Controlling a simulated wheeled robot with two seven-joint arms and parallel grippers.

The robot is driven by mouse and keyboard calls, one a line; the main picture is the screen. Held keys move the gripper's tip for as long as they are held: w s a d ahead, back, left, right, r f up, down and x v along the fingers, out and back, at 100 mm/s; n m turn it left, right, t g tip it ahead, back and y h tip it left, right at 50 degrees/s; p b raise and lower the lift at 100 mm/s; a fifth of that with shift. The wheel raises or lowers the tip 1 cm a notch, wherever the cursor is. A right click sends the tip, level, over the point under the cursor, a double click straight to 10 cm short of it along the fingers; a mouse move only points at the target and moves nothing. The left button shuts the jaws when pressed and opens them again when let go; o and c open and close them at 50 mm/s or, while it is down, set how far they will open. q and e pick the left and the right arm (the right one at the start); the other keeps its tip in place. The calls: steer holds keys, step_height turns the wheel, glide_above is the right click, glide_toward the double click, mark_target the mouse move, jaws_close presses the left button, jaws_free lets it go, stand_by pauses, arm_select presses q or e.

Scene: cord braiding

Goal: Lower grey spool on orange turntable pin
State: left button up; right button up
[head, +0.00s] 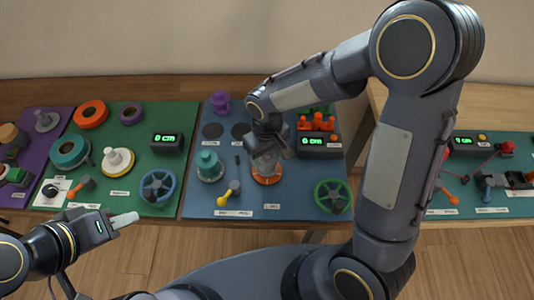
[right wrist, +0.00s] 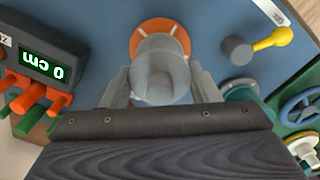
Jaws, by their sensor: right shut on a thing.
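The grey spool (right wrist: 160,72) is between the fingers of my right gripper (right wrist: 158,88), which is shut on it. In the right wrist view the orange turntable (right wrist: 160,27) shows beyond the spool, which covers its middle. The turntable pin is hidden behind the spool. In the head view the spool (head: 265,163) is above the orange turntable (head: 267,180), partly covered by my right gripper (head: 266,155). I cannot tell whether spool and turntable touch. My left gripper (head: 125,220) is in front of the green mat, away from the spool; its finger gap is not clear.
On the blue mat (head: 290,207), a teal spool (head: 208,165) stands left of the turntable and a yellow-knobbed lever (head: 229,194) front left. A green handwheel (head: 331,195) is front right. A display box (head: 320,145) and orange pegs (head: 317,122) stand close by on the right.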

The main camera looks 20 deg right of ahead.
steer(key=shift+f, duration=0.15)
steer(key=shift+f+b, duration=0.75)
steer(key=shift+f, duration=0.05)
steer(key=o, duration=1)
steer(key=shift+r, duration=0.15)
steer(key=shift+r+p, duration=3.15)
steer(key=shift+r, duration=0.9)
